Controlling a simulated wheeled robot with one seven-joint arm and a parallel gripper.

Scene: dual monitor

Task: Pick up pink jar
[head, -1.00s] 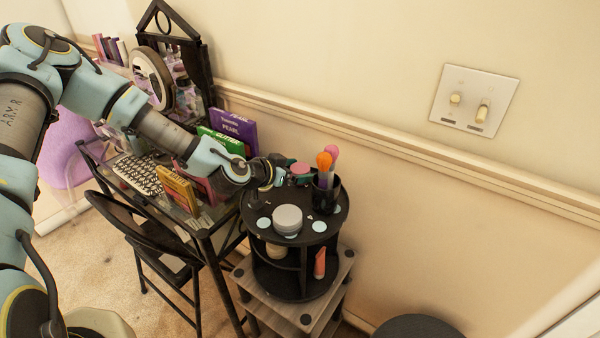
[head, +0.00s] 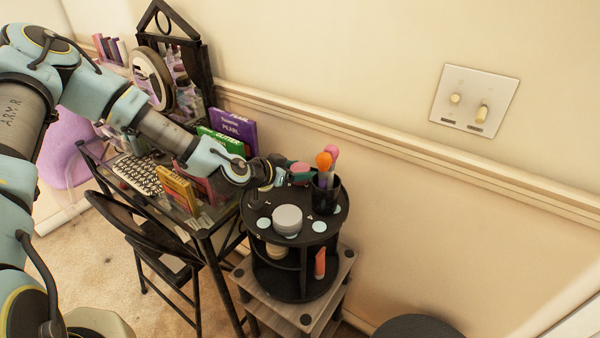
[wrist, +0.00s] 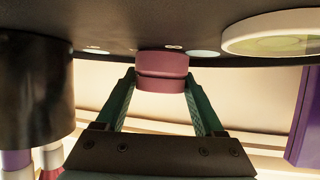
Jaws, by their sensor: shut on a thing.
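The pink jar (head: 300,168) is a small, round, dusty-pink jar at the back of the black round organizer's top tier (head: 262,205). It also shows in the wrist view (wrist: 162,66), between my fingertips. My gripper (head: 291,175) reaches in from the left and is shut on the jar. In the wrist view, the two green-padded fingers (wrist: 160,80) lie on either side of it. The wrist picture looks upside down, with the dark tier surface at the top. I cannot tell whether the jar touches the tier.
A black cup of brushes (head: 325,196) stands close right of the jar. A grey-white jar (head: 287,219) sits in front. Boxes (head: 234,130), a keyboard (head: 137,174) and a round mirror (head: 152,78) occupy the desk at left. The wall (head: 390,90) is close behind.

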